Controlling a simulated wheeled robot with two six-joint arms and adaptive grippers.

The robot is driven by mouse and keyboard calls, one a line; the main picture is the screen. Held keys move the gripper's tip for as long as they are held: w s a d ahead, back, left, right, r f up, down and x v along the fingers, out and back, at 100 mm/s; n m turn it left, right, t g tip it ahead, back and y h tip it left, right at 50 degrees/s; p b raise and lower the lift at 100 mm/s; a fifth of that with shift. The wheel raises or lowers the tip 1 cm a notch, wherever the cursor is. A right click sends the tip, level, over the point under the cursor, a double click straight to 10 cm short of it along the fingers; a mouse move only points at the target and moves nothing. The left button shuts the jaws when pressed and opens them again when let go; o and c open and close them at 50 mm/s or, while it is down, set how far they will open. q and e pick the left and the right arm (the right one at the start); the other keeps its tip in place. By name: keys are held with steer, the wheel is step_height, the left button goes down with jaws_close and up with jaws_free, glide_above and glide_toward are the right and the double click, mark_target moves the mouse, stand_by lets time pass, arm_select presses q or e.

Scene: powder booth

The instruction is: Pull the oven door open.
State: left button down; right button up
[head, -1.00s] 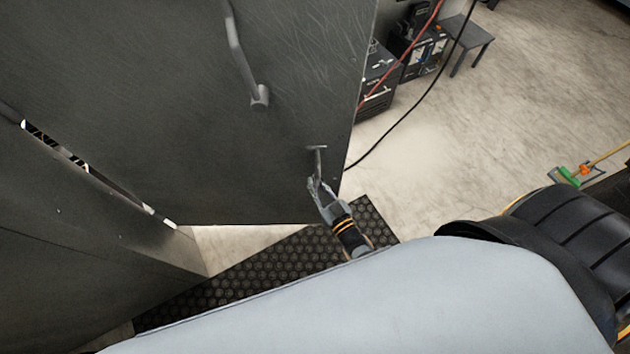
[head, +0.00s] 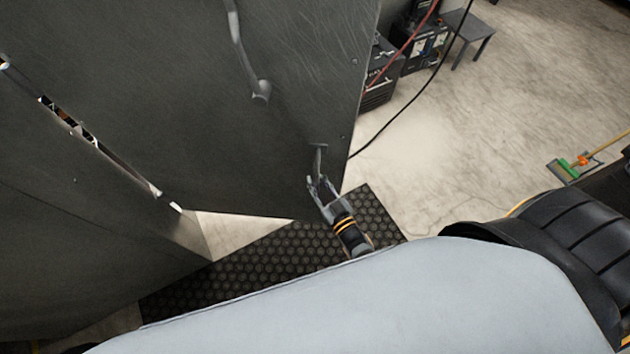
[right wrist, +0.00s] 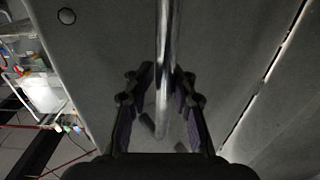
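The oven door (head: 290,55) is a large dark grey panel filling the upper left of the head view. A long bent grey bar handle (head: 240,50) runs down it. A shorter thin bar (head: 319,158) stands near its lower right corner. My right gripper (head: 321,185) is at the lower end of that shorter bar. In the right wrist view a shiny upright bar (right wrist: 163,60) passes between the spread fingers of my right gripper (right wrist: 160,95), with gaps on both sides. My left gripper is not in view.
A slanting gap (head: 110,155) separates the door from a grey panel (head: 70,210) on the left. A black studded mat (head: 270,260) lies below. Dark equipment boxes (head: 382,85) and a stool (head: 465,35) stand at the upper right, with cables across the floor.

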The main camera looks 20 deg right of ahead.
steer(key=shift+o, duration=0.9)
steer(key=shift+d, duration=0.1)
steer(key=shift+s, duration=0.15)
steer(key=v, duration=1.1)
steer(key=shift+s, duration=0.35)
